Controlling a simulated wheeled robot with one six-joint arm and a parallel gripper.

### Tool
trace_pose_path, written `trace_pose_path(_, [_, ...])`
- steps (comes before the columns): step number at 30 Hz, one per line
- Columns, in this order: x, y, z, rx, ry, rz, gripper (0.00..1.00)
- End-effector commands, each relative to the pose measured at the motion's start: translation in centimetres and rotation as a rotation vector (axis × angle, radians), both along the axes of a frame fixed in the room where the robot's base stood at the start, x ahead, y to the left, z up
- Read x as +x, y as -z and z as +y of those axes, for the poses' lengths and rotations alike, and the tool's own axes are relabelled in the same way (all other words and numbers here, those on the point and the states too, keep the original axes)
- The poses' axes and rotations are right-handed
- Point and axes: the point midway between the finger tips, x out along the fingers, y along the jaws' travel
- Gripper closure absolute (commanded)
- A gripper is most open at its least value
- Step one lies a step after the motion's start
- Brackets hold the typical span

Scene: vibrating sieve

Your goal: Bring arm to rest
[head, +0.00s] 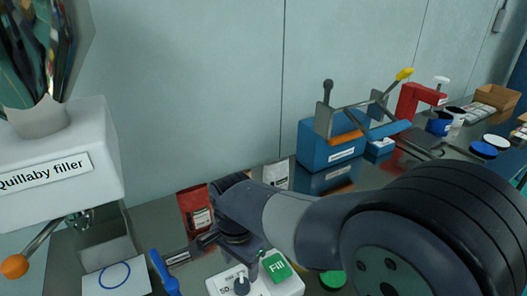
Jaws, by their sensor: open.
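My arm reaches in from the lower right, over the bench, toward the left. My gripper (213,259) is at its end, low over the bench. Its jaws are open and I see nothing between them. It is close to a white device (262,287) with a green "Fill" button and a dark knob, and partly overlaps it in view. I cannot tell if they touch. A red pouch (192,211) stands just behind the gripper.
At left is the white Quillaby filler (62,152) with an orange-tipped lever (15,266). A blue machine (318,146), a red press (412,101), blue lids (483,149) and a cardboard box (497,97) stand along the bench at right. A pale pouch (276,175) is behind my arm.

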Motion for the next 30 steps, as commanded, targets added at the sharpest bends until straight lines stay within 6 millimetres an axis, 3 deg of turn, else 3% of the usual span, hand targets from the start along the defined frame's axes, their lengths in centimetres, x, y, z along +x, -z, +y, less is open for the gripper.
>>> trace_pose_path(6, [-0.1, 4.4, -0.1, -0.003, 0.000, 0.005, 0.41])
trace_pose_path(13, [0.0, 7.6, 0.0, -0.002, 0.000, 0.003, 0.41])
trace_pose_path(30, [0.0, 7.8, 0.0, 0.000, -0.031, 0.000, 0.41])
